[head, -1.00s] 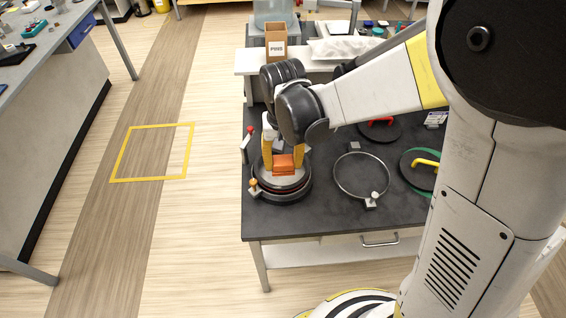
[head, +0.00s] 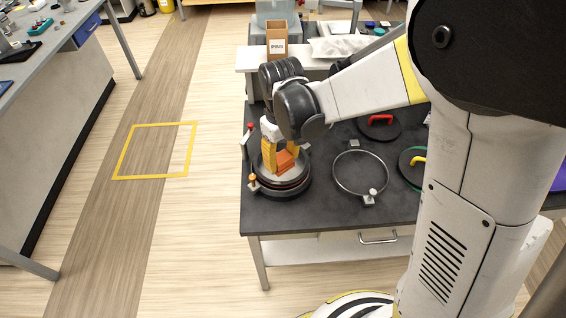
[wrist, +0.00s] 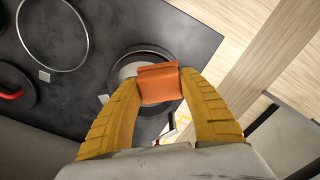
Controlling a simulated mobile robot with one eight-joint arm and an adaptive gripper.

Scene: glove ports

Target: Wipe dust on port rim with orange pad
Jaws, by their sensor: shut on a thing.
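The orange pad (wrist: 160,85) is held between the yellow fingertips of my gripper (wrist: 158,88). In the head view my gripper (head: 283,158) points down, with the orange pad (head: 285,160) over the round port (head: 284,193) at the table's left front. The port has a grey top and dark, reddish-edged rings; its rim also shows behind the pad in the wrist view (wrist: 124,68). The pad and fingers hide part of the port. I cannot tell whether the pad touches the rim. Dust cannot be made out.
An empty metal ring (head: 361,173) lies right of the port. Lids with a red handle (head: 380,122) and a yellow handle (head: 414,165) lie farther right. A red-tipped post (head: 248,140) stands left of the port. A box marked PINS (head: 277,38) is at the back.

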